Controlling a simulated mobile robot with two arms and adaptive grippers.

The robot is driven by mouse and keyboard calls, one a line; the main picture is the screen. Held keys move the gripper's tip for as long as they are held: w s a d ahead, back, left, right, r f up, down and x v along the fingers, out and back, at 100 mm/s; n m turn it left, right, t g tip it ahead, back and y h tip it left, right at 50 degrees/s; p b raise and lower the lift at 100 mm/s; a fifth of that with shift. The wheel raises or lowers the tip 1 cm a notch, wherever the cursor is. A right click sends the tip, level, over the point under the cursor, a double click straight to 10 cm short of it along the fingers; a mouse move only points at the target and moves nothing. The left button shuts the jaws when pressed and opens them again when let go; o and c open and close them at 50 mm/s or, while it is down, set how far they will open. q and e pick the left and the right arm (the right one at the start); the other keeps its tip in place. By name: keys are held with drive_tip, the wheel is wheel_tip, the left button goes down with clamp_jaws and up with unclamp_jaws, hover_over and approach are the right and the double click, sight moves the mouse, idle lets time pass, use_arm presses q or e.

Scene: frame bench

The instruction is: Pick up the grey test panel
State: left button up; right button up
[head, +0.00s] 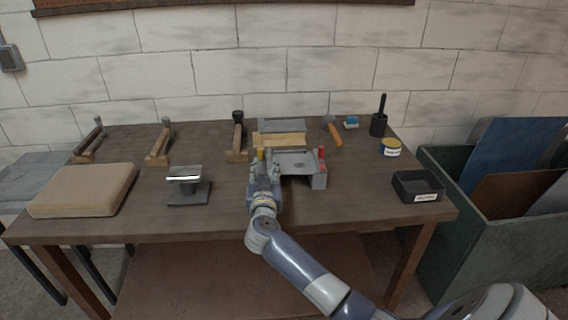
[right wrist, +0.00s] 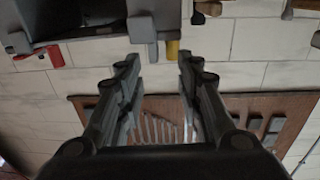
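A thin grey plate (head: 297,160) lies on a grey fixture (head: 319,181) near the middle of the bench; it looks like the test panel. The fixture has a red knob (head: 321,153) on its right and a yellow knob (head: 260,154) on its left. My right gripper (head: 262,170) is at the fixture's left side, by the yellow knob, partly covering it. In the right wrist view its fingers (right wrist: 158,68) are spread with nothing between them. The yellow knob (right wrist: 172,50) and a grey post (right wrist: 142,34) show just beyond the tips. My left gripper is out of view.
Another grey sheet (head: 281,126) lies behind, near a wooden block (head: 279,139). A green bin (head: 480,225) with panels is at right. The front middle bench is mostly clear.

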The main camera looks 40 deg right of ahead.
sight(269, 159)
drive_tip(key=w+d, duration=0.3)
drive_tip(key=shift+d+f, duration=0.1)
drive_tip(key=shift+f, duration=0.15)
drive_tip(key=shift+w+d, duration=0.2)
drive_tip(key=shift+w, duration=0.15)
clamp_jaws()
drive_tip(key=shift+r, duration=0.1)
